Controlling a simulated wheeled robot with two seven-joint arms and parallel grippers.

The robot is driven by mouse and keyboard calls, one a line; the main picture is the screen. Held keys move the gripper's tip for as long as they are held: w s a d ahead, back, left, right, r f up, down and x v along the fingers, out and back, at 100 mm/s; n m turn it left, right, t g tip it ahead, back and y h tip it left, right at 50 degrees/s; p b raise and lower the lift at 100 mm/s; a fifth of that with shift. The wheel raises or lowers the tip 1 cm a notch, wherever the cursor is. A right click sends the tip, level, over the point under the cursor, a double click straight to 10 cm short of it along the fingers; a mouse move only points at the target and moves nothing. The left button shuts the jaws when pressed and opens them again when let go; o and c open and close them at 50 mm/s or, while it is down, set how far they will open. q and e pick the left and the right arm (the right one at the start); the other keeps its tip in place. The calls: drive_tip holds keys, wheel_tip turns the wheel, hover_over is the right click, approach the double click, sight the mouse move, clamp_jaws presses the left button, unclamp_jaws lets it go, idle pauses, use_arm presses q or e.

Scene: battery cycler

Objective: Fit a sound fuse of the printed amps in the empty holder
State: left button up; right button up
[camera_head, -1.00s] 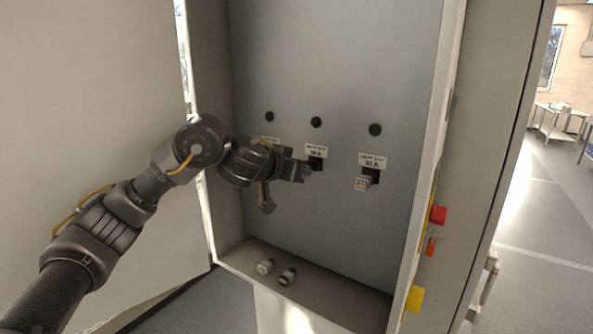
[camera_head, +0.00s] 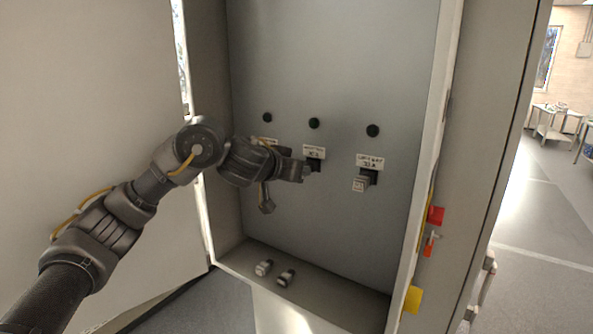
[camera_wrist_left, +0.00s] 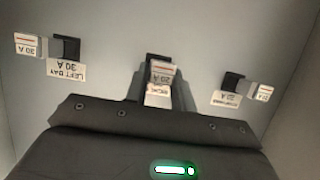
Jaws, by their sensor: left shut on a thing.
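My left gripper (camera_head: 305,173) is at the middle fuse holder (camera_head: 315,164) on the cabinet's back panel. In the left wrist view it is shut on a pale fuse (camera_wrist_left: 161,73), whose print looks like 20 A. The fuse is right at the middle holder (camera_wrist_left: 157,58); I cannot tell how deep it sits. The label (camera_head: 314,152) above that holder is too small to read surely. The right-hand holder (camera_head: 370,176), labelled LEFT BAY 30 A, has a fuse (camera_head: 360,184) in it. The third holder (camera_wrist_left: 232,81) and its fuse (camera_wrist_left: 262,92) show in the wrist view. My right gripper is out of view.
Two loose fuses lie on the cabinet floor, one on the left (camera_head: 263,267) and one on the right (camera_head: 286,277). Three dark round lamps sit above the holders, the middle one (camera_head: 314,123) included. The open door (camera_head: 90,90) is at left. Red and yellow parts (camera_head: 435,215) line the right edge.

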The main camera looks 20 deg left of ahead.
use_arm(q)
drive_tip(key=shift+p, duration=0.3)
drive_tip(key=shift+w+d, duration=0.25)
drive_tip(key=shift+w, duration=0.45)
idle(0.7)
drive_tip(key=o, duration=1)
drive_tip(key=shift+s, duration=0.1)
drive_tip(key=shift+s+a+r+b, duration=0.1)
drive_tip(key=shift+s+a+b, duration=0.05)
drive_tip(key=shift+s+b, duration=0.15)
drive_tip(key=b+v, duration=0.2)
drive_tip(key=v, duration=0.8)
drive_tip(key=shift+b, duration=0.4)
